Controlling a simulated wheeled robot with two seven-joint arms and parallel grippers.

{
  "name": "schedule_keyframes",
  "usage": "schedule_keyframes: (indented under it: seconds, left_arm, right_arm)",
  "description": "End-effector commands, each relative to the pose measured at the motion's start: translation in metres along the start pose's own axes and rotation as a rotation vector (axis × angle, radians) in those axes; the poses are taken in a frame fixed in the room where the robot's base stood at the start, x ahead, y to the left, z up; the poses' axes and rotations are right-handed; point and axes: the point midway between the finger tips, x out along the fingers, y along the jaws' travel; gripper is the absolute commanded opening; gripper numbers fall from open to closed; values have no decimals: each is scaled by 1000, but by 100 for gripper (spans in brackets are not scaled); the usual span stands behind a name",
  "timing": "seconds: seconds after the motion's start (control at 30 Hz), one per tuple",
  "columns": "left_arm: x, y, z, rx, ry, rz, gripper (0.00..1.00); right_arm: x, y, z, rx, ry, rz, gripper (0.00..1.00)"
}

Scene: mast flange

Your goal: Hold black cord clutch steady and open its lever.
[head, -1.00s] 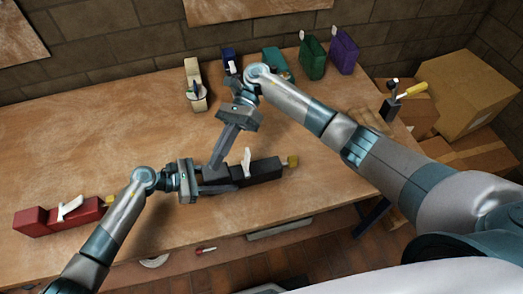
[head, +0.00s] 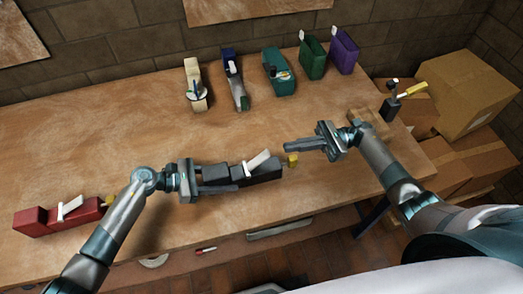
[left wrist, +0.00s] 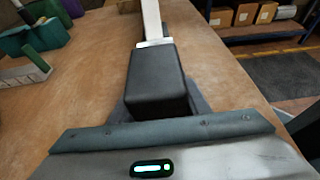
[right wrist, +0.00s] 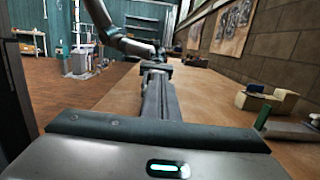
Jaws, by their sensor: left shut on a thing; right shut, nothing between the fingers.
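The black cord clutch (head: 262,177) lies along the front of the bench, with a yellow piece (head: 292,160) at its right end. Its white lever (head: 259,160) slants up to the right. My left gripper (head: 222,180) is shut on the left part of the clutch's body. In the left wrist view the black body (left wrist: 155,78) sits between the fingers, with the white lever (left wrist: 151,20) beyond it. My right gripper (head: 288,147) is shut and empty, pointing left beside the clutch's right end, apart from the lever. Its closed fingers (right wrist: 158,97) show in the right wrist view.
A red clutch (head: 60,221) with a white lever lies at the front left. Cream (head: 194,82), blue (head: 232,75), teal (head: 279,72), green (head: 312,58) and purple (head: 344,52) units stand at the back. Cardboard boxes (head: 465,95) stand at right. The bench middle is clear.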

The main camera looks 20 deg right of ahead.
Motion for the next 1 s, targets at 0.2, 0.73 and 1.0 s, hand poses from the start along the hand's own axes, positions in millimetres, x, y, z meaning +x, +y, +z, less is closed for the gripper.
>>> schedule_keyframes:
  seconds: [0.2, 0.73, 1.0]
  left_arm:
    - [0, 1, 0, 0, 0, 1, 8]
    - [0, 1, 0, 0, 0, 1, 8]
    - [0, 0, 1, 1, -1, 0, 8]
  right_arm:
    - [1, 0, 0, 1, 0, 2, 0]
    - [53, 1, 0, 1, -1, 4, 0]
    - [90, 1, -1, 3, 0, 4, 0]
